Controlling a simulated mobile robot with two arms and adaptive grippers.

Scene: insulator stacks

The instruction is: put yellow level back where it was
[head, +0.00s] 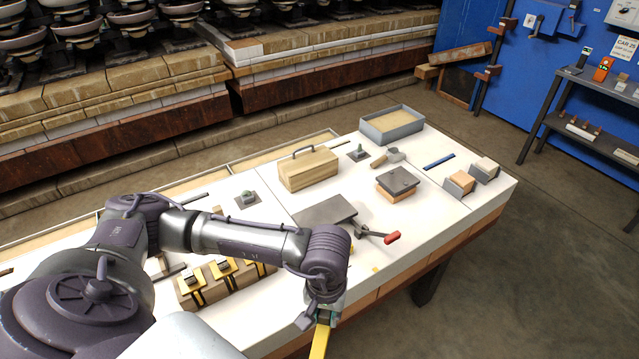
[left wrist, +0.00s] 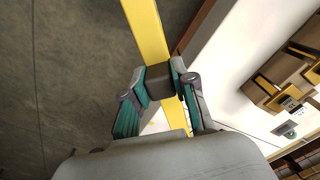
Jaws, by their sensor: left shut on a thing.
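The yellow level (head: 320,341) is a long yellow bar held in my left gripper (head: 325,312), low in the head view and beyond the table's front edge. In the left wrist view the level (left wrist: 147,30) runs up from between the fingers of the left gripper (left wrist: 160,82), which is shut on it. Much of the level lies outside the head view. Grey-brown floor shows beneath it in the left wrist view. My right gripper is not in view.
A white table (head: 425,225) carries a wooden box with a handle (head: 308,168), a grey tray (head: 392,124), a dark plate (head: 326,211), a red-handled tool (head: 391,238) and wooden blocks with yellow clamps (head: 225,280). Insulator stacks stand behind. The floor in front is clear.

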